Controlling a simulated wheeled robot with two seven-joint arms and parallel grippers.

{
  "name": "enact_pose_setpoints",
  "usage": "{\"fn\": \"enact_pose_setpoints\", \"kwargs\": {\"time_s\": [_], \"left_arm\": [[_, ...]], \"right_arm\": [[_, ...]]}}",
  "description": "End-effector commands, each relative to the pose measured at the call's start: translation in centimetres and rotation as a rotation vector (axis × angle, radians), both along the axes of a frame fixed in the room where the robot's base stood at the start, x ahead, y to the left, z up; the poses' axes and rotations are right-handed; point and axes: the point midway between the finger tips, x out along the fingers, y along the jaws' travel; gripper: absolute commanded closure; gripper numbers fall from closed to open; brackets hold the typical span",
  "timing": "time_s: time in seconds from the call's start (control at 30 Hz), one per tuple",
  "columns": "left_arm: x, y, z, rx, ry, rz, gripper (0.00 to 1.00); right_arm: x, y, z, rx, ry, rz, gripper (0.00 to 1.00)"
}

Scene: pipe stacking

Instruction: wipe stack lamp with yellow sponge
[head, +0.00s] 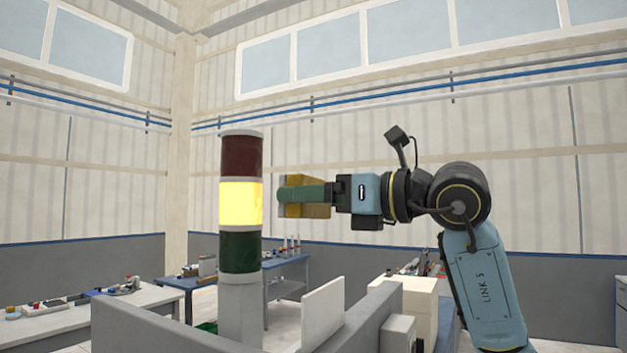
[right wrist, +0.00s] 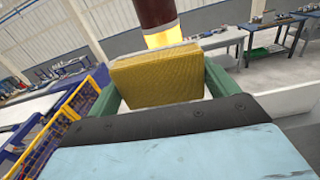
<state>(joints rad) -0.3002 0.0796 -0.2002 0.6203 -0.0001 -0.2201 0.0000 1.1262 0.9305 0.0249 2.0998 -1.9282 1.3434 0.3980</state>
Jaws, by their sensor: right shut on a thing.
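The stack lamp (head: 241,205) stands upright left of centre in the head view, with a dark red section on top, a glowing yellow one in the middle and a dark green one below. My right gripper (head: 300,195) is shut on the yellow sponge (head: 318,210), just right of the yellow section at about its height. A narrow gap shows between sponge and lamp in the head view. In the right wrist view the sponge (right wrist: 155,75) sits between the green fingers, with the lamp (right wrist: 158,25) right behind it; contact cannot be told there. My left gripper is not in view.
A grey panel wall (head: 365,322) and a white upright plate (head: 322,312) stand below and right of the lamp. A blue table (head: 180,283) and a white bench (head: 60,320) with small items are farther back. The air around the upper lamp is clear.

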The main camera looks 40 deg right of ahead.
Motion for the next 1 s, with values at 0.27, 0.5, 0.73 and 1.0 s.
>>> {"fn": "enact_pose_setpoints", "kwargs": {"time_s": [0.27, 0.5, 0.73, 1.0], "left_arm": [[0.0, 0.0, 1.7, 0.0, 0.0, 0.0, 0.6], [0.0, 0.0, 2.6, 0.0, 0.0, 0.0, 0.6], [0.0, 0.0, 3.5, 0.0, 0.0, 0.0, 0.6], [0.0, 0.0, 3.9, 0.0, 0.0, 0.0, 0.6]], "right_arm": [[-0.2, 1.3, -1.1, 0.017, -0.003, -0.01, 0.32], [1.7, 2.1, -1.0, 0.018, -0.003, -0.008, 0.32], [3.9, 3.0, -1.1, 0.017, -0.003, -0.009, 0.32], [5.1, 3.5, -1.2, 0.017, -0.004, -0.01, 0.32]]}}
